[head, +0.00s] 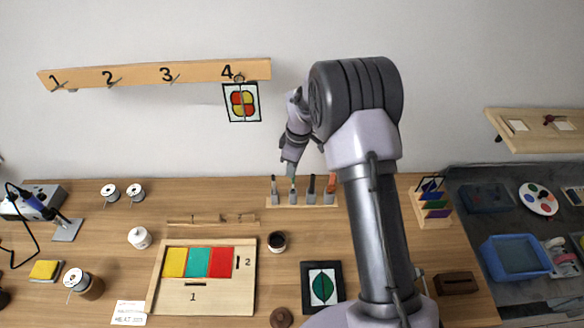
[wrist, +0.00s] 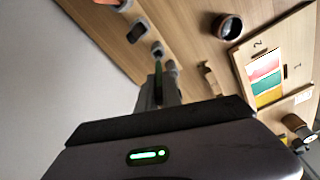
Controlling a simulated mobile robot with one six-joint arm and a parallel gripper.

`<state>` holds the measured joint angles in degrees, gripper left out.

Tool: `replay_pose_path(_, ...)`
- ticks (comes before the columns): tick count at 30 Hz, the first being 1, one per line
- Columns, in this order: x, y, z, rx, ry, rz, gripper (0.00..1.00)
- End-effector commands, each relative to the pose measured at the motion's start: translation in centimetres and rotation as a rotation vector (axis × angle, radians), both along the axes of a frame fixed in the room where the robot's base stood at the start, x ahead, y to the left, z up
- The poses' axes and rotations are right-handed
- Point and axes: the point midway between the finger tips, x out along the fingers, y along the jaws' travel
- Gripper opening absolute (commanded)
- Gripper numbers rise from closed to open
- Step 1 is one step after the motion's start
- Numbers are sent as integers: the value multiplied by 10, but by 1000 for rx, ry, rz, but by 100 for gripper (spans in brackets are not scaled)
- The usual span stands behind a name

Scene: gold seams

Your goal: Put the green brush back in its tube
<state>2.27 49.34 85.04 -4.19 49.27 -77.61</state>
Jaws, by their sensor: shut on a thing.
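My gripper (head: 291,168) is over the brush rack (head: 269,203) at the back of the wooden bench. It is shut on the green brush (head: 292,182), which points down at the second tube from the left (head: 293,198). In the wrist view the green brush (wrist: 158,70) runs from between the finger ends toward the grey tube (wrist: 157,48). The brush's lower end is at or just above the tube's mouth; I cannot tell whether it is inside. The fingers hide the brush's upper part.
A dark brush (head: 311,184) and an orange brush (head: 331,182) stand in tubes to the right. Another tube (head: 275,197) is close on the left. A dark jar (head: 277,242) and a tray of coloured panes (head: 205,292) lie in front. The wall is close behind.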

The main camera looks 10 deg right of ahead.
Motion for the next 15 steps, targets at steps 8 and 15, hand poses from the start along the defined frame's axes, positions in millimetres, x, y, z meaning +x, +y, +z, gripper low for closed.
replay_pose_path(8, 0, 0, -8, 0, 0, 0, 0)
replay_pose_path(15, 0, 0, -10, 0, 0, 0, 0)
